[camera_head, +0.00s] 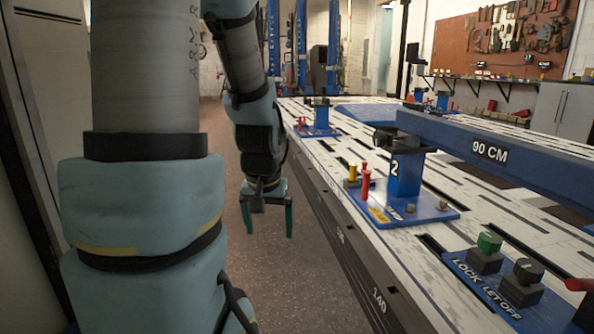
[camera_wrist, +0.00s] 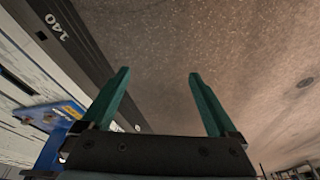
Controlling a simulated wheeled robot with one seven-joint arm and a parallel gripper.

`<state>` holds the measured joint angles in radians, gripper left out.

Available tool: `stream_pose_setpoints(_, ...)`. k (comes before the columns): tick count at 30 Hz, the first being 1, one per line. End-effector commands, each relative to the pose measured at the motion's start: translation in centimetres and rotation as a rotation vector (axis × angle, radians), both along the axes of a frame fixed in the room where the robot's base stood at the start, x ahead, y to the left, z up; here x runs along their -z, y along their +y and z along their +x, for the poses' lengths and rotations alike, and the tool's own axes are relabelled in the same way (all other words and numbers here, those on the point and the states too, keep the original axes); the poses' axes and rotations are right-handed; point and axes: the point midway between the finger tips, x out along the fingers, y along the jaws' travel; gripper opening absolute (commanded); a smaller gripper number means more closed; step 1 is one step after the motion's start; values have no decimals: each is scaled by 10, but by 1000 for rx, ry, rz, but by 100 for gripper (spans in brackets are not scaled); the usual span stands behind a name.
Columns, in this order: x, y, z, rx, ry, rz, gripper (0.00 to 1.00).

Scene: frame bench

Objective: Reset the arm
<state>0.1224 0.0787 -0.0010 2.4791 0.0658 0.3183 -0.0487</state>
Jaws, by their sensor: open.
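My gripper (camera_head: 268,220) hangs at the end of my arm, left of the bench and over the floor in the head view. Its two green fingers point down, spread apart with nothing between them. The wrist view also shows my gripper (camera_wrist: 160,95) open and empty, with the brown floor behind the fingers. My arm fills the left side of the head view and hides what lies behind it.
The frame bench (camera_head: 460,215) runs along the right, its dark edge near my gripper. On it stand a blue post marked 2 (camera_head: 404,172), a blue 90 CM beam (camera_head: 490,150), and a panel with a green knob (camera_head: 488,243). The floor (camera_head: 265,290) beside the bench is clear.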

Motion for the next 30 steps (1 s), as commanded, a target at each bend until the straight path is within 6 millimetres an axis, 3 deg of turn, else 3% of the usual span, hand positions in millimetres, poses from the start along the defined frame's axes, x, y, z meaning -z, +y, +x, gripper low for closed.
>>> stream_pose_setpoints(1,1,4,-23,-16,49,-4,94)
stream_pose_setpoints(4,2,7,-67,-39,145,-16,94)
stream_pose_setpoints(6,-24,6,-59,-33,133,-13,94)
stream_pose_setpoints(14,-88,6,-58,-33,131,-13,94)
stream_pose_setpoints(30,-260,6,-57,-32,130,-12,94)
